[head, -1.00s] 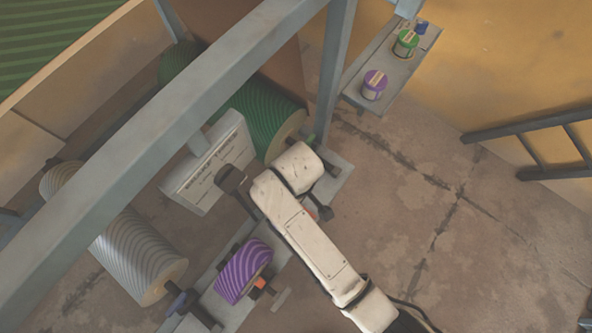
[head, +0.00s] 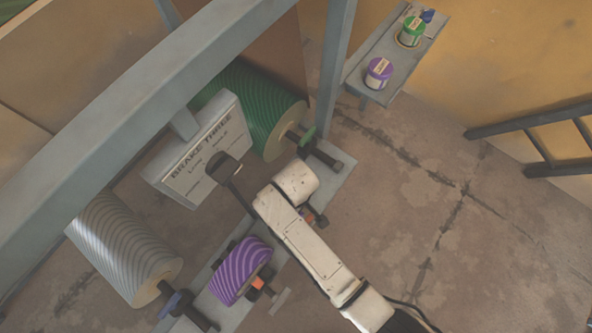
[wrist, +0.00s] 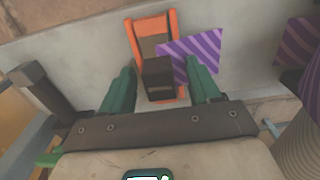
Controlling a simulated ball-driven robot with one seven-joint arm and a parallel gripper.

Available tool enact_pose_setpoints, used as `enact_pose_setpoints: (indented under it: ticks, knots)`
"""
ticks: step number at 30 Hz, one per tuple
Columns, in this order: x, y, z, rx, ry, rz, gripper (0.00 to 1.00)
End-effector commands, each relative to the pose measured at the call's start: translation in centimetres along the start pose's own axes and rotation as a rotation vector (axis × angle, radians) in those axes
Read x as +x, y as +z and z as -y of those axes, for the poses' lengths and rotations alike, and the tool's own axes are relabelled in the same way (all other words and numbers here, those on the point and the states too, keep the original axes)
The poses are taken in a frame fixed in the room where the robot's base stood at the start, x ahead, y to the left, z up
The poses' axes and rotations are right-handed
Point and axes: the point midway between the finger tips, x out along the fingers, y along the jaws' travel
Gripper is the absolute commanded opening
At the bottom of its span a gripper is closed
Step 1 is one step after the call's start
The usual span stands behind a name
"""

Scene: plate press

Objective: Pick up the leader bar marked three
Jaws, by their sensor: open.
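In the wrist view, a dark block (wrist: 158,80) sits at an orange holder (wrist: 153,25), with a purple striped sheet (wrist: 190,50) at its right side. I read no number on the block, so I cannot tell whether it is the leader bar marked three. My gripper (wrist: 160,66) is open, its green fingers on either side of the block with gaps. The right finger overlaps the sheet in the picture; contact is unclear. In the head view my arm hides the gripper and most of this spot; a bit of orange (head: 308,217) shows beside the arm.
A sign reading "BRAKE THREE" (head: 205,150) hangs from a grey beam (head: 130,110). Green (head: 255,105), purple (head: 240,268) and silver (head: 120,250) striped rolls surround the arm. A shelf (head: 372,72) holds purple and green tubs. Open floor lies right.

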Motion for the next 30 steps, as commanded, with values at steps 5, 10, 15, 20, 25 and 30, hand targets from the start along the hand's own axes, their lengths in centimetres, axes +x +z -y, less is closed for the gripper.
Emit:
enact_pose_setpoints:
  ticks: [5, 10, 15, 20, 25, 30]
  knots:
    - [-0.04, -0.05, -0.01, 0.0, 0.0, -0.001, 0.62]
    - [-0.04, -0.04, -0.02, 0.0, 0.0, -0.001, 0.47]
    - [-0.05, -0.04, -0.02, 0.0, 0.0, -0.001, 0.31]
    - [-0.05, -0.04, -0.02, 0.0, 0.0, -0.001, 0.16]
    - [-0.07, -0.05, -0.03, 0.0, 0.001, -0.002, 0.02]
    - [-0.1, -0.06, -0.03, 0.0, 0.001, -0.002, 0.02]
